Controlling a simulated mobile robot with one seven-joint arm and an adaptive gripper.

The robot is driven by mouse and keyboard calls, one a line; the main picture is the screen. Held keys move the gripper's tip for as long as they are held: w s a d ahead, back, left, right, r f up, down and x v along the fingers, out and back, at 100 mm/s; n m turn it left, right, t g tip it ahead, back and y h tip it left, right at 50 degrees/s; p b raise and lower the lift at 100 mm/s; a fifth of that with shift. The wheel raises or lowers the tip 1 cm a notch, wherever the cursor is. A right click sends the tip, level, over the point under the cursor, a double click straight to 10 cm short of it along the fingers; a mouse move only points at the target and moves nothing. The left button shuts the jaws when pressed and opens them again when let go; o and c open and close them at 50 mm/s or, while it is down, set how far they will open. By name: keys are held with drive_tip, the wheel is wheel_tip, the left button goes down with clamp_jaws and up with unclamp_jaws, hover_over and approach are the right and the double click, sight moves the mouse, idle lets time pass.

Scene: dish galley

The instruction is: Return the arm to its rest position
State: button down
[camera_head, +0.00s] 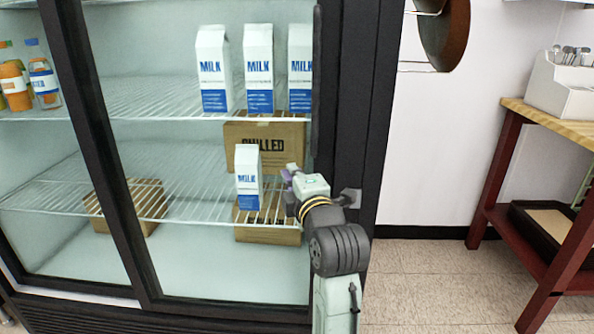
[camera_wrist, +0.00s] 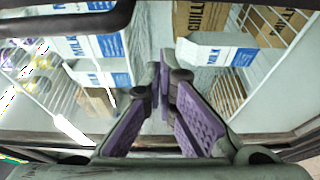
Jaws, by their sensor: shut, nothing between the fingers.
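My arm (camera_head: 335,245) reaches up from the bottom of the head view toward the right side of a glass-fronted fridge. My gripper (camera_head: 287,175) is at the lower shelf's height, just right of a lone milk carton (camera_head: 248,177), which stands upright on that shelf. In the wrist view my gripper (camera_wrist: 163,85) shows purple finger pads with the tips together and nothing between them. The lone carton (camera_wrist: 215,52) is beyond the fingertips there, apart from them in the picture.
Several milk cartons (camera_head: 259,68) and bottles (camera_head: 42,75) stand on the upper shelf. Cardboard boxes (camera_head: 288,143) sit lower in the fridge. A dark fridge frame (camera_head: 358,110) is close beside my gripper. A red-legged table (camera_head: 500,165) stands right, with open floor (camera_head: 430,275) between.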

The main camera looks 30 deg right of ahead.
drive_tip(key=v, duration=0.6)
drive_tip(key=shift+b, duration=0.3)
